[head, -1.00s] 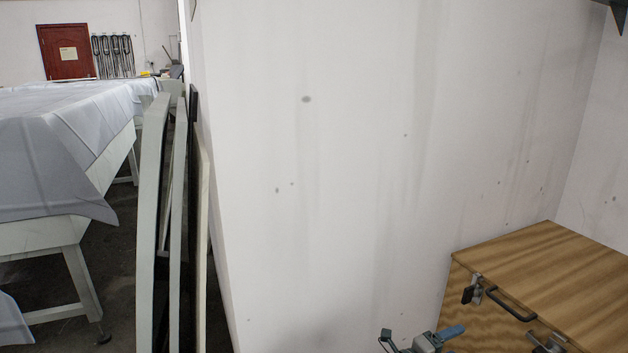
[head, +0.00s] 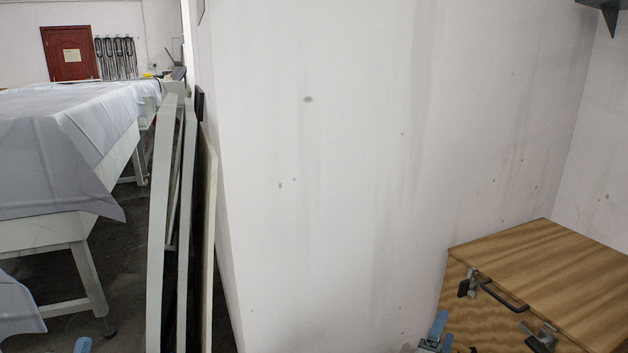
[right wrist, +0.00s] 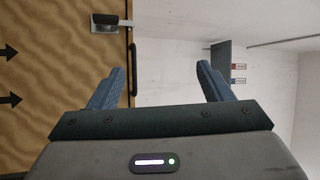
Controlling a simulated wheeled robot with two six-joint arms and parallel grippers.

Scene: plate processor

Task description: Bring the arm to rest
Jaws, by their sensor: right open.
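My right gripper (head: 440,334) shows at the bottom edge of the head view, just left of the wooden box. A small blue tip of my left gripper (head: 83,345) shows at the bottom left of the head view. Too little of it shows to tell its jaws.
A wooden box (head: 545,262) with dark handle and latches stands at the right; its side also shows in the right wrist view (right wrist: 60,70). A white wall (head: 320,180) fills the middle. Panels (head: 163,220) lean at its left, beside cloth-covered tables (head: 60,150).

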